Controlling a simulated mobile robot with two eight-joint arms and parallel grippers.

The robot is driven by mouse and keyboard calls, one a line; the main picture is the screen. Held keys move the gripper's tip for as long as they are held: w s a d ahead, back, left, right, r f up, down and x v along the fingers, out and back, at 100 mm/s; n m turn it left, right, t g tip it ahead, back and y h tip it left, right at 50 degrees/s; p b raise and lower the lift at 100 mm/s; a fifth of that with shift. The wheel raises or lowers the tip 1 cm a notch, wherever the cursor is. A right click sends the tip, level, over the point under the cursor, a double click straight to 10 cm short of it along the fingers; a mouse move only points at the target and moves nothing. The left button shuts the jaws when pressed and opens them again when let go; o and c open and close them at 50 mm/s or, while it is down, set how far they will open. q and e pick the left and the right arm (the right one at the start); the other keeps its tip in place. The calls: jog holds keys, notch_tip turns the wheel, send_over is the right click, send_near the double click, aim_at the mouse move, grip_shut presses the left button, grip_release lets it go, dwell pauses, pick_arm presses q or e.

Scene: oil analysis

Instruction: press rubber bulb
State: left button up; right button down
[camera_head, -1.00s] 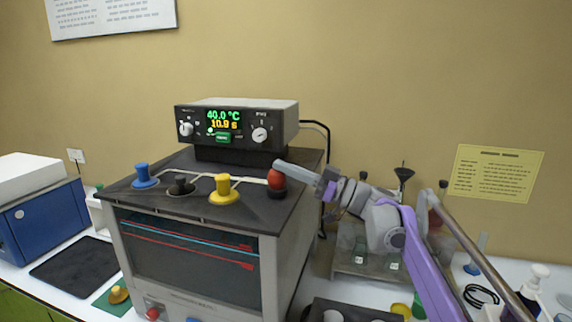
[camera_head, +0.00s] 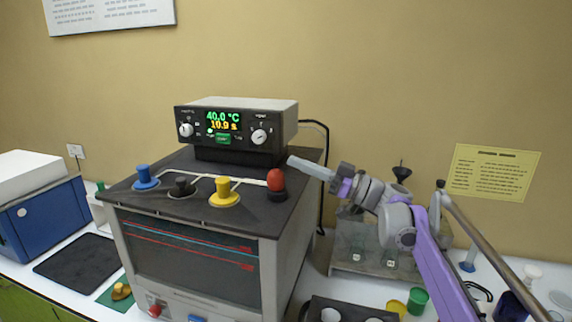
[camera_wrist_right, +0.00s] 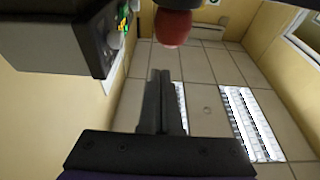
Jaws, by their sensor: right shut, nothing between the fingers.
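The red rubber bulb (camera_head: 276,180) stands upright on its black base at the right end of the machine's dark top. It also shows in the right wrist view (camera_wrist_right: 173,27), at the top edge and ahead of the fingers. My right gripper (camera_head: 293,162) is shut and empty. Its fingertips are just above and to the right of the bulb in the head view, apart from it. The closed fingers also show in the right wrist view (camera_wrist_right: 161,80). My left gripper is not in view.
The control unit (camera_head: 236,130) reading 40.0 °C stands behind the bulb. Blue (camera_head: 145,177), black (camera_head: 181,186) and yellow (camera_head: 223,190) knobs sit left of it. A rack with glassware (camera_head: 372,265), green cup (camera_head: 417,300) and yellow cup (camera_head: 394,308) stand to the right.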

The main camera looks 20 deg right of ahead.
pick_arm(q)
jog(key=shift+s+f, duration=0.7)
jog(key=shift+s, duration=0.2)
pick_arm(e)
jog(key=v, duration=0.6)
jog(key=shift+s, duration=0.5)
jog(key=shift+s+a, duration=0.1)
